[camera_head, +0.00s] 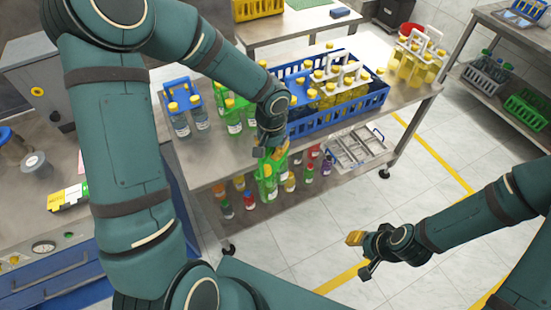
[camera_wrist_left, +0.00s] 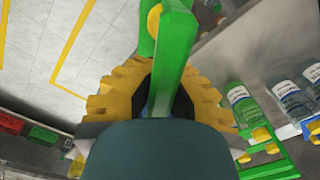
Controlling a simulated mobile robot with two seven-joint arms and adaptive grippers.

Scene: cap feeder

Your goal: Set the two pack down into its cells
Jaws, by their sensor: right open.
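My left gripper (camera_head: 271,147) is shut on the green handle of a two pack (camera_head: 268,182). The handle (camera_wrist_left: 174,55) runs between the yellow finger pads in the left wrist view, with a yellow cap beside it. The pack hangs roughly upright at the front edge of the metal table. The blue crate (camera_head: 318,128) stands behind it on the table and holds several yellow-capped bottles, some under white carriers. Its inner cells are mostly hidden by bottles and my arm. My right gripper (camera_head: 362,255) is open and empty over the floor at the lower right.
A blue-handled pack (camera_head: 183,116) and green-handled bottles (camera_head: 233,118) stand left of the crate. Small bottles (camera_head: 240,200) fill part of the lower shelf.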

